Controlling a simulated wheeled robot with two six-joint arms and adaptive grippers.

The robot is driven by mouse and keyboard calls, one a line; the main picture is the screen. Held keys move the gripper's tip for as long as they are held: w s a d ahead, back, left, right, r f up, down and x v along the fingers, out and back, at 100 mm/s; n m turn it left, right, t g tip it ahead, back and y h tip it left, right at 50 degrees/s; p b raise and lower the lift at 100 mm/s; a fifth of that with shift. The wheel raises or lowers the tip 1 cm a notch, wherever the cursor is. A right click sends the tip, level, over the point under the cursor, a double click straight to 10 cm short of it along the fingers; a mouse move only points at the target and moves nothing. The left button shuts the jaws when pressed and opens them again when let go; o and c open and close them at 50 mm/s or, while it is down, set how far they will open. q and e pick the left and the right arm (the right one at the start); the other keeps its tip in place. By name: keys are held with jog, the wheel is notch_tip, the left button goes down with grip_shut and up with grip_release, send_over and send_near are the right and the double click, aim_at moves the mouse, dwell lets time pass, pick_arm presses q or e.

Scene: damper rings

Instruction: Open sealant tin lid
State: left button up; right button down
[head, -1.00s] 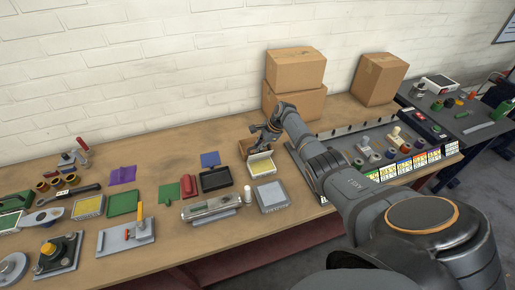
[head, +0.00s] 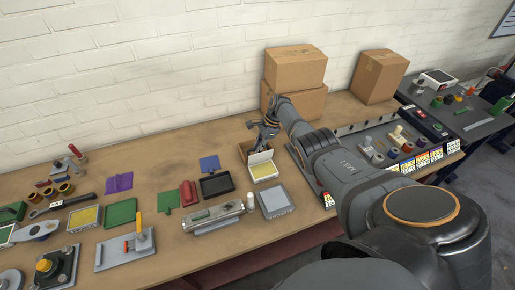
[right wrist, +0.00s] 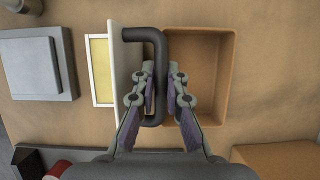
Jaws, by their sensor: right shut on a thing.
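The sealant tin (head: 265,172) sits on the bench, a shallow white-rimmed tin with yellow sealant showing inside. It also shows in the right wrist view (right wrist: 101,70), partly covered by its lid. The pale lid (head: 260,157) stands raised at the tin's back edge; in the right wrist view the lid (right wrist: 120,75) is seen nearly edge-on. A dark U-shaped handle (right wrist: 154,36) sticks out from it. My right gripper (head: 261,143) is shut on the handle, its bar between the fingertips (right wrist: 159,78) in the right wrist view. My left gripper is out of view.
An open brown box (right wrist: 230,85) lies right behind the lid, under my right fingers. A grey square block (head: 273,201) is in front of the tin, with a small white bottle (head: 250,202) nearby. Cardboard boxes (head: 295,68) stand behind. Several tools crowd the bench's left.

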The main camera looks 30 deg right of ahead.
jog(key=c, duration=1.7)
grip_release()
jog(key=shift+o, duration=0.2)
jog(key=shift+d, duration=0.1)
jog(key=v, duration=1.2)
jog(key=shift+f, duration=0.15)
